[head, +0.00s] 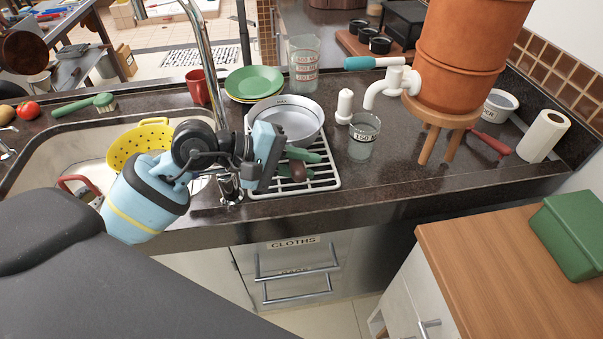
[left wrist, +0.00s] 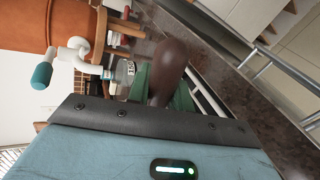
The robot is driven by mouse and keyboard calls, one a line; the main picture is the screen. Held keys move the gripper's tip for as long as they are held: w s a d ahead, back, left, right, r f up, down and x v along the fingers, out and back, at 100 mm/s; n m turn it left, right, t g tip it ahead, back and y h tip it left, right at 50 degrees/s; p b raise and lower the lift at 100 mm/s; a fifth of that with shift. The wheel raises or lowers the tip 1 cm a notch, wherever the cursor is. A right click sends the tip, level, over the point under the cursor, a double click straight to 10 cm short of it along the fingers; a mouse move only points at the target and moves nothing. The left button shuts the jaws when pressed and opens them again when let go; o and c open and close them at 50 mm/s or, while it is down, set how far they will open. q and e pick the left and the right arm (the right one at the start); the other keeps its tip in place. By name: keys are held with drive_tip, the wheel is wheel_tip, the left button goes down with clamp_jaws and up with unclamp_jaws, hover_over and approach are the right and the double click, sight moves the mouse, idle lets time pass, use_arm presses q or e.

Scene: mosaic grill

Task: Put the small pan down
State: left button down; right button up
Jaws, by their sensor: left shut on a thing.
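The small pan (head: 285,112), a round silver pan, is at the back of a white wire rack (head: 322,183) on the dark counter. Its brown handle (head: 298,171) points toward me. My left gripper (head: 297,163) has its green fingers shut around this handle. In the left wrist view the brown handle (left wrist: 168,68) stands between the fingers, and the pan's bowl is hidden. I cannot tell whether the pan touches the rack or hangs just above it. My right gripper is not in view.
Stacked plates (head: 255,82) and a red cup (head: 198,87) stand behind. A glass beaker (head: 363,136) and a clay dispenser (head: 468,60) are to the right. A sink with a yellow colander (head: 128,143) is left. The tall faucet rises near the pan. The counter's right front is clear.

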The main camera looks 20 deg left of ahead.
use_arm(q)
drive_tip(key=shift+f, duration=1.85)
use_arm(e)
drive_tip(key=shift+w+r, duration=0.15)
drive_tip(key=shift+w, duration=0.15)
use_arm(q)
drive_tip(key=shift+f, duration=0.15)
drive_tip(key=c, duration=1.3)
unclamp_jaws()
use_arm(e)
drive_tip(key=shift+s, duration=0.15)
use_arm(q)
drive_tip(key=shift+o, duration=0.2)
drive_tip(key=shift+r, duration=0.2)
drive_tip(key=b+v, duration=0.2)
drive_tip(key=v, duration=1)
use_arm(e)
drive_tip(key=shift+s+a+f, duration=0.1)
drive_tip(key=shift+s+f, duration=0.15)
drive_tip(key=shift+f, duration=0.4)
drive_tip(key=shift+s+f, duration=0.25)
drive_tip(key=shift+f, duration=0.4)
